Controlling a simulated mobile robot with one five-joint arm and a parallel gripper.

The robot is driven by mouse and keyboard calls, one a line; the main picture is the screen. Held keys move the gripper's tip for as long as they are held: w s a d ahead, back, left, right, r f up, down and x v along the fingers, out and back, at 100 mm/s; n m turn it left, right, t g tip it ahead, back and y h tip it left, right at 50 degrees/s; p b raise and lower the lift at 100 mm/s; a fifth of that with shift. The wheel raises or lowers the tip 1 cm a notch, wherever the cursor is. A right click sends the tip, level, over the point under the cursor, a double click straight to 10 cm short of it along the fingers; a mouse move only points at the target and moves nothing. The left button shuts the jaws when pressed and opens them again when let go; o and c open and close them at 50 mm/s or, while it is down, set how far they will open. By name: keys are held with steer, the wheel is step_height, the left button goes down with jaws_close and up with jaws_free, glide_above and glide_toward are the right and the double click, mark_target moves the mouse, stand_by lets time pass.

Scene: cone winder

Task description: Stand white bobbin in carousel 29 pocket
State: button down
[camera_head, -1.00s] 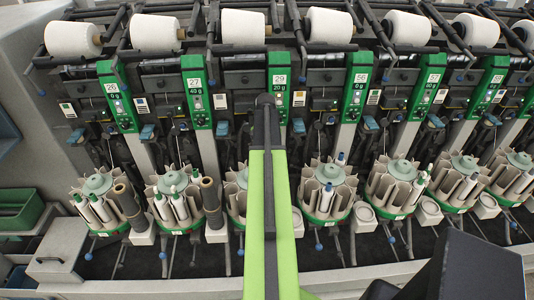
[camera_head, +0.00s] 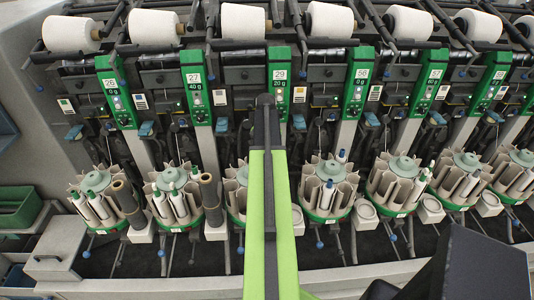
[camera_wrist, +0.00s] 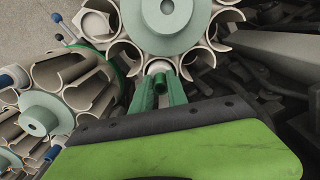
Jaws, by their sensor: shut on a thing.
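The carousel 29 (camera_head: 232,200) stands below the green panel marked 29 (camera_head: 279,76). My arm hides much of it in the head view. The wrist view shows a carousel with a pale green hub (camera_wrist: 168,14) and beige curved pockets (camera_wrist: 124,58) from above. My gripper (camera_wrist: 168,88) has its green fingers close together at the near rim of this carousel. It is shut on the white bobbin (camera_wrist: 158,67), of which only a pale end shows by the fingertips, at a near pocket. How deep the bobbin sits cannot be told. My gripper is hidden in the head view.
A neighbouring carousel (camera_wrist: 40,118) with blue-tipped bobbins lies close on the left in the wrist view. Dark machine parts (camera_wrist: 270,85) are on the right. Carousel 27 (camera_head: 173,178) and carousel 56 (camera_head: 328,170) flank carousel 29 in the head view.

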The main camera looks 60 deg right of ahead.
steer(key=c, duration=1.2)
jaws_free()
steer(key=shift+c, duration=0.2)
step_height(320, 180, up, 18)
steer(key=p, duration=1.7)
steer(key=shift+f+p, duration=0.25)
steer(key=shift+p, duration=0.05)
steer(key=shift+f, duration=0.1)
